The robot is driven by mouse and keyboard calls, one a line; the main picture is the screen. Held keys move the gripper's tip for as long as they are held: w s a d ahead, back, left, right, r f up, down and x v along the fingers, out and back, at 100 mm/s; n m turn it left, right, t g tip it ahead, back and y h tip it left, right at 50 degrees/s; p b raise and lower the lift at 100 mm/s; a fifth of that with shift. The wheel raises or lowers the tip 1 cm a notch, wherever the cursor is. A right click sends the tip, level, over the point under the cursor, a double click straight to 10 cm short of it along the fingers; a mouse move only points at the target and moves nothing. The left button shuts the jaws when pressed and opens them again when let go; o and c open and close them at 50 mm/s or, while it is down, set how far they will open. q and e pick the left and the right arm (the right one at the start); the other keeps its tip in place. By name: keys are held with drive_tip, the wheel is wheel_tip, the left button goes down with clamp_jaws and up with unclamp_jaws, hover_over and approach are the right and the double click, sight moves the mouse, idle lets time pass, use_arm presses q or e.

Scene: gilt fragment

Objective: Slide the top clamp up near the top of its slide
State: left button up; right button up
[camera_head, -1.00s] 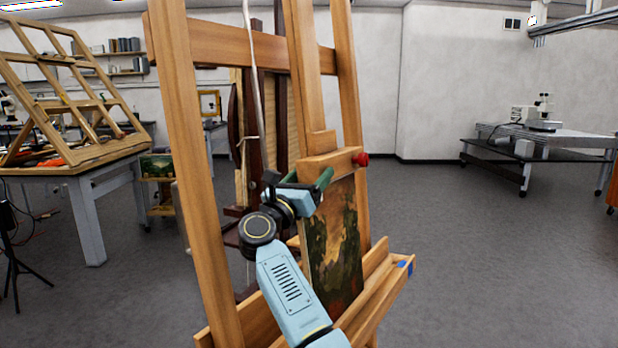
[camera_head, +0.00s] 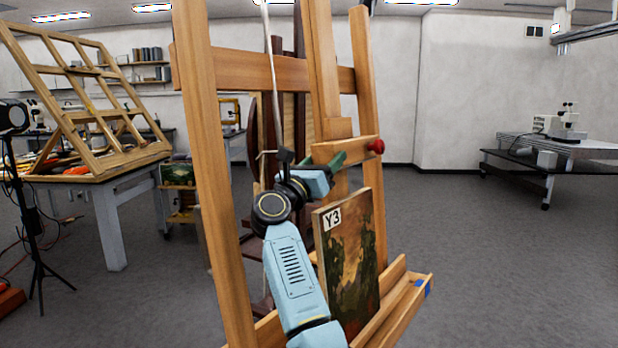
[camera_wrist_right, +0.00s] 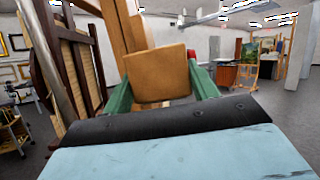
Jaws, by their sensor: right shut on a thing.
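The top clamp (camera_head: 356,148) is a wooden block with a red knob (camera_head: 376,146) on the easel's central slide (camera_head: 322,75). It sits above the top edge of the painting (camera_head: 350,255), with a gap between them. The painting stands on the lower ledge (camera_head: 405,300) and shows a "Y3" label at its upper left. My right gripper (camera_head: 322,161) is shut on the clamp's end. In the right wrist view the green fingers (camera_wrist_right: 161,90) lie on both sides of the wooden block (camera_wrist_right: 157,73). My left gripper is not in view.
The easel's crossbar (camera_head: 260,72) and side posts (camera_head: 215,180) frame the slide. A wooden frame rack (camera_head: 95,95) on a table stands at the left, a tripod lamp (camera_head: 15,118) beside it. A bench with a microscope (camera_head: 568,122) stands at the right. The floor between is open.

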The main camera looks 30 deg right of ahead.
drive_tip(key=r, duration=0.2)
drive_tip(key=r+p, duration=0.1)
drive_tip(key=r, duration=0.2)
drive_tip(key=shift+w+a+r, duration=0.15)
drive_tip(key=shift+w+r, duration=0.15)
drive_tip(key=shift+r, duration=0.05)
drive_tip(key=shift+r+p, duration=0.35)
drive_tip(key=shift+r, duration=0.2)
drive_tip(key=o, duration=1.4)
drive_tip(key=shift+f, duration=0.15)
drive_tip(key=shift+c, duration=0.2)
drive_tip(key=shift+w, duration=0.1)
drive_tip(key=shift+f, duration=0.15)
drive_tip(key=b+v, duration=0.2)
drive_tip(key=v, duration=1.1)
drive_tip(key=shift+a, duration=0.15)
